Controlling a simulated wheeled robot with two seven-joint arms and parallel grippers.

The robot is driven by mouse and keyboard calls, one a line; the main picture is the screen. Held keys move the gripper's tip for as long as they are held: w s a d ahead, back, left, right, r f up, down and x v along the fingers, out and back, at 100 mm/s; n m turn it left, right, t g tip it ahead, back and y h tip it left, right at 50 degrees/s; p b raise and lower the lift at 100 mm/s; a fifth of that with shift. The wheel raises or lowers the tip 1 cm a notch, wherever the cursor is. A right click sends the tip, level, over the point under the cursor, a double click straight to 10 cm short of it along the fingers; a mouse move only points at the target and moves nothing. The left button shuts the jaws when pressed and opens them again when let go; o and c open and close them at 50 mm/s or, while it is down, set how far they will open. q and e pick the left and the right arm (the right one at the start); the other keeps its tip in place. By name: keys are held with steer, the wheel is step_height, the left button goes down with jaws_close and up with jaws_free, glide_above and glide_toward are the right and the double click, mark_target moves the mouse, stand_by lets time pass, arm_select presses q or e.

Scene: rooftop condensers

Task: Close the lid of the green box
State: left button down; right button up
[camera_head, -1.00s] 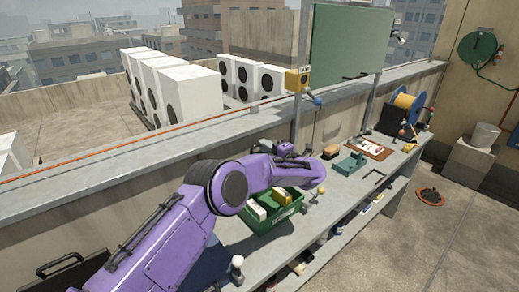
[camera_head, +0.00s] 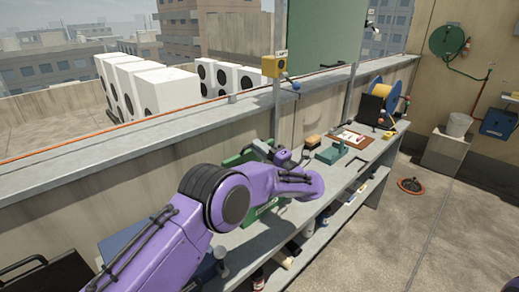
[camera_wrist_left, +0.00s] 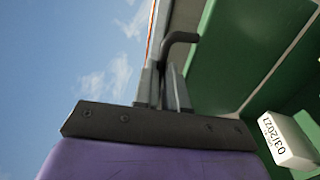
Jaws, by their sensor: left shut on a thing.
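The green box (camera_head: 264,211) stands on the bench, mostly hidden behind my left arm. Its green lid (camera_head: 240,157) stands raised at the back; the lid's green panel (camera_wrist_left: 245,50) also fills much of the left wrist view. A dark bent handle (camera_wrist_left: 183,38) sits at the panel's edge. My left gripper (camera_head: 268,150) is at the lid's upper edge; in the left wrist view its fingers (camera_wrist_left: 166,88) are shut on the handle. A white carton (camera_wrist_left: 288,140) marked 03/2027 shows beside the green panel. My right gripper is not in view.
The bench runs along a concrete wall. A yellow box (camera_head: 273,66) is on a post behind. The floor at right is mostly clear.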

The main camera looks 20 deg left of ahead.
arm_select(q)
steer(key=shift+f, duration=0.1)
steer(key=c, duration=1.5)
jaws_free()
steer(key=shift+o, duration=0.2)
steer(key=shift+w+f, duration=0.1)
steer(key=shift+w, duration=0.05)
steer(key=b+v, duration=0.3)
steer(key=v, duration=0.7)
steer(key=shift+d+b, duration=0.2)
steer(key=shift+b, duration=0.1)
